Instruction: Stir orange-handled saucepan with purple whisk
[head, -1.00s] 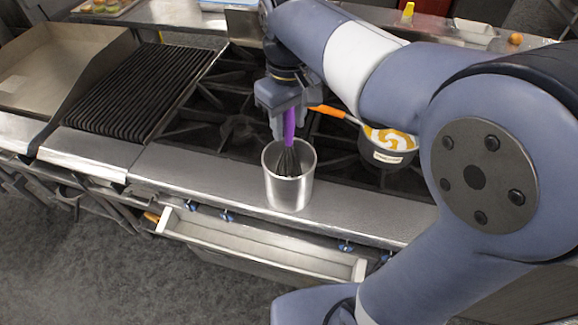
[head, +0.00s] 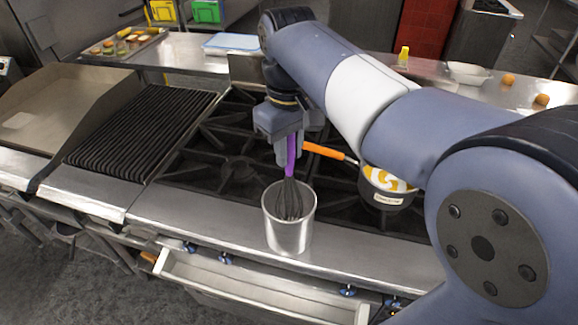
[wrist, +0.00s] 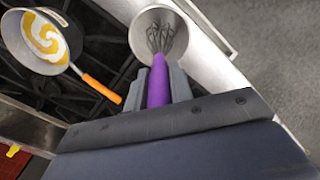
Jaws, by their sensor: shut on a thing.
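My gripper (head: 286,150) is shut on the purple handle of the whisk (head: 291,168), which hangs with its dark wires down. The wires show at the mouth of a silver metal cup (head: 290,236) on the steel front ledge. The whisk also shows in the wrist view (wrist: 158,82), with its wires over the cup's opening (wrist: 143,20). The orange-handled saucepan (head: 381,199) stands on the stove to the right of my gripper, partly hidden by my arm. In the wrist view the saucepan (wrist: 22,55) holds a yellow and white swirl, and its orange handle points toward my gripper.
Black burner grates (head: 225,165) lie behind the cup. A ribbed grill (head: 140,130) is at left. An open drawer (head: 255,286) juts out below the front ledge. A tray of food (head: 125,43), a white bowl (head: 468,73) and a yellow bottle (head: 403,56) stand on the back counter.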

